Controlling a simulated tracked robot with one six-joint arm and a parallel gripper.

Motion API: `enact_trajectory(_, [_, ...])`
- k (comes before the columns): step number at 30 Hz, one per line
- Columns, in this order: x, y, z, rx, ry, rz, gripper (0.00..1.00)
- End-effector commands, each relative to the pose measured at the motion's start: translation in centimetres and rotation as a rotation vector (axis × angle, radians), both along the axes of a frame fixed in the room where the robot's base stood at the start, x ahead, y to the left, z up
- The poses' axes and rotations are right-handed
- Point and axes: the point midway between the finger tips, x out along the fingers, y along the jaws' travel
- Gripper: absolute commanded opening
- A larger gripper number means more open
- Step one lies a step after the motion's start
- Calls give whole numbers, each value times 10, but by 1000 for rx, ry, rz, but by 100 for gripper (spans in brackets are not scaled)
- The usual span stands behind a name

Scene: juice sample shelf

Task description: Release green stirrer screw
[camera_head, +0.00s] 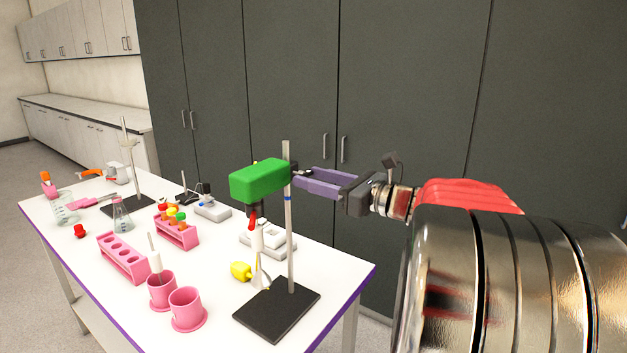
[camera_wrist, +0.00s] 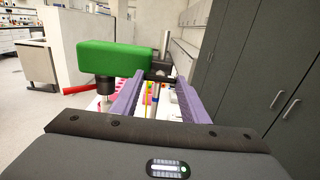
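The green stirrer (camera_head: 260,180) is clamped high on a metal rod (camera_head: 290,240) that rises from a black base plate (camera_head: 275,312). It also shows at the upper left in the wrist view (camera_wrist: 95,60). A small dark screw and clamp piece (camera_wrist: 160,76) joins it to the rod. My gripper (camera_head: 298,176) is level with the stirrer, to the right of the rod, pointing at the clamp. Its two purple fingers are apart, with the tips close to the screw (camera_wrist: 160,88). I cannot tell whether they touch it.
Below the stirrer are a white vessel (camera_head: 259,240) and a yellow item (camera_head: 240,271). Pink cups (camera_head: 187,310), a pink rack (camera_head: 122,258) and a flask (camera_head: 121,215) stand on the white table (camera_head: 340,275). Dark cabinets (camera_head: 400,80) stand behind.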

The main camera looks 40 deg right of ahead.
Motion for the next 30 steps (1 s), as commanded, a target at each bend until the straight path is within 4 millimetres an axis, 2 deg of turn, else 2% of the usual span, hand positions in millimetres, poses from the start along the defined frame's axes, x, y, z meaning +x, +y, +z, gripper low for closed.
enact_trajectory(1, [0, 0, 0, 0, 0, 1, 36])
enact_trajectory(8, [0, 1, 0, 0, 0, 2, 20])
enact_trajectory(9, [-1, 9, 1, -1, 0, 2, 18])
enact_trajectory(12, [-1, 2, 0, -2, -1, 2, 18])
enact_trajectory(20, [-1, 1, 0, -42, -15, 3, 18])
enact_trajectory(30, [-1, 1, 0, -223, -78, 3, 18])
